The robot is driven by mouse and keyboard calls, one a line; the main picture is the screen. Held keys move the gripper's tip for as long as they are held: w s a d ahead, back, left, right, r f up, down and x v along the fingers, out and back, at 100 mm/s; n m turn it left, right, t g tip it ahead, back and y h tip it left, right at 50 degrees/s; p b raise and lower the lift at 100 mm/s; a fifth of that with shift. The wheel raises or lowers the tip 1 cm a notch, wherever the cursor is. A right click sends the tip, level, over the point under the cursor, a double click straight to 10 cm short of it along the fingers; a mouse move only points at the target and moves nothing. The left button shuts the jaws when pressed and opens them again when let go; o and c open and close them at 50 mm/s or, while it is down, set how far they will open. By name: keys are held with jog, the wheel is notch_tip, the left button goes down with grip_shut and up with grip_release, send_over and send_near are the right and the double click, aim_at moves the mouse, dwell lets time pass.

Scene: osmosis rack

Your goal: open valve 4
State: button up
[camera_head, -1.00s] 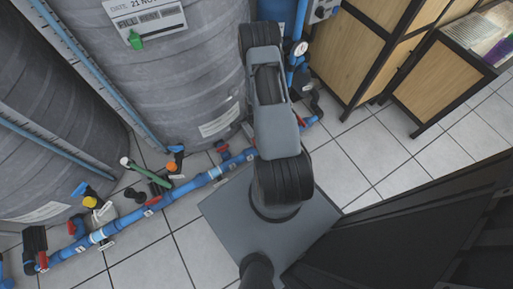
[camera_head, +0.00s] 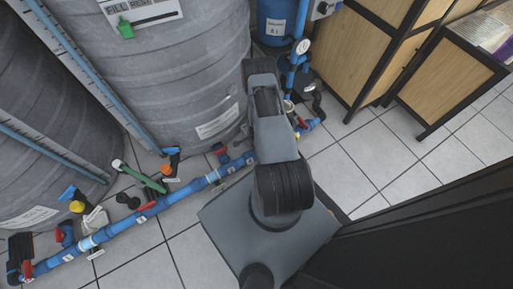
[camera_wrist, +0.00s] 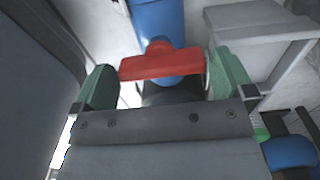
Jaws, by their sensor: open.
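In the wrist view, a red valve handle (camera_wrist: 160,64) lies crosswise between and just beyond the tips of my gripper (camera_wrist: 163,78). Its green fingers are apart, one near each end of the handle; I cannot tell whether either touches it. A dark rounded part sits below the handle and a blue surface behind it. In the head view, a blue pipe (camera_head: 183,197) with several red handles, such as one red handle (camera_head: 220,149), runs along the floor. The valve numbers are too small to read.
Large grey tanks (camera_head: 170,75) stand behind the pipe. A pressure gauge (camera_head: 303,46) sits on an upright blue pipe. A wooden cabinet (camera_head: 358,55) stands at the right.

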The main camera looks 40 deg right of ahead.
jog(key=shift+f, duration=0.25)
jog(key=c, duration=0.6)
